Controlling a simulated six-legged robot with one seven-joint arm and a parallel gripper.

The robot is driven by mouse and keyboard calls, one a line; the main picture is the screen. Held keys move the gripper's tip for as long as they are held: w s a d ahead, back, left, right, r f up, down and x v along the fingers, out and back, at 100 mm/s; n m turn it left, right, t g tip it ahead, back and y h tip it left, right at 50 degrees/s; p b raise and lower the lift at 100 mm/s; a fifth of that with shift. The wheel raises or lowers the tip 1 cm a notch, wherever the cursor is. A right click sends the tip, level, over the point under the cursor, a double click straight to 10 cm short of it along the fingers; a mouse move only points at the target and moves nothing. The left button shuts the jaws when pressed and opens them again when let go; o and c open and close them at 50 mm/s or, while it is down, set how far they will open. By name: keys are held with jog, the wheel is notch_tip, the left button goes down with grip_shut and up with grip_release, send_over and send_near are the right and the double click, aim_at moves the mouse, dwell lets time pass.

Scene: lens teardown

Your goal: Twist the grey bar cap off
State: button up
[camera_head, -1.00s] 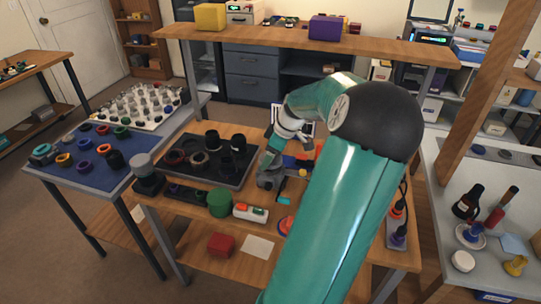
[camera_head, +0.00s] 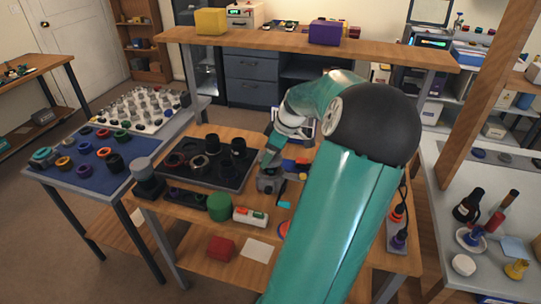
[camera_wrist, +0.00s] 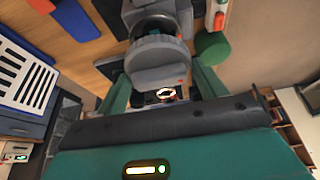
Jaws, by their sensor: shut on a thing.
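My gripper (camera_wrist: 160,88) shows in the wrist view as two teal fingers on either side of a grey part. They are shut on this grey bar cap (camera_wrist: 160,74), which lies in front of a round grey ringed body (camera_wrist: 157,52). The fingers and the cap hide much of the contact. In the head view, the grey assembly (camera_head: 268,186) stands on the wooden bench below my gripper (camera_head: 270,170). I cannot tell whether the cap is apart from the body.
A dark tray (camera_head: 245,180) with several black rings and cylinders lies left of my gripper. A blue mat (camera_head: 85,176) with rings lies further left.

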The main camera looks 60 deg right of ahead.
jog(key=shift+r, duration=1.7)
